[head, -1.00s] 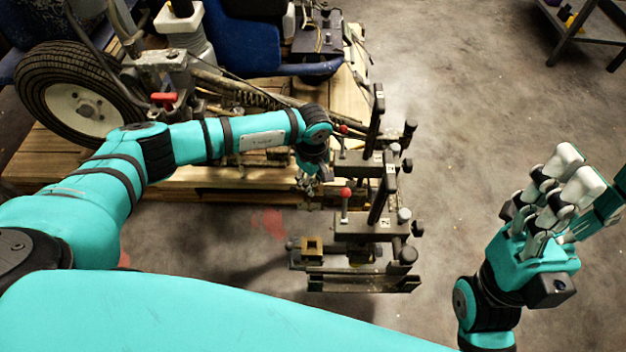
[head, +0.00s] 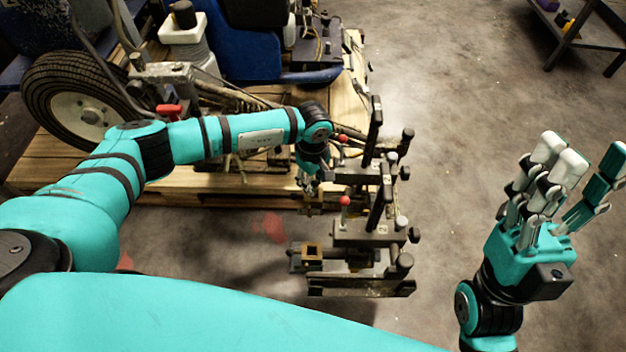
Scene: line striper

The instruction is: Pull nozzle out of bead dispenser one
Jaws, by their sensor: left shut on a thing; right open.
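The bead dispensers stand as dark metal assemblies on the striper's side. The nearer dispenser (head: 365,234) has a red-knobbed lever and a label that seems to read 2. The farther dispenser (head: 352,176) also has a red knob and is partly behind my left gripper; its label is too small to read surely. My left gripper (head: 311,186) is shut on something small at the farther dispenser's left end. The held thing is mostly hidden by the fingers, and I cannot tell whether it is clear of the dispenser. My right gripper (head: 566,180) is open and empty, fingers up, at the right.
The line striper with its wheel (head: 78,108) rests on a wooden pallet (head: 200,180) behind my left arm. A dark metal table (head: 575,30) stands at the far right. The concrete floor between the dispensers and my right gripper is clear.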

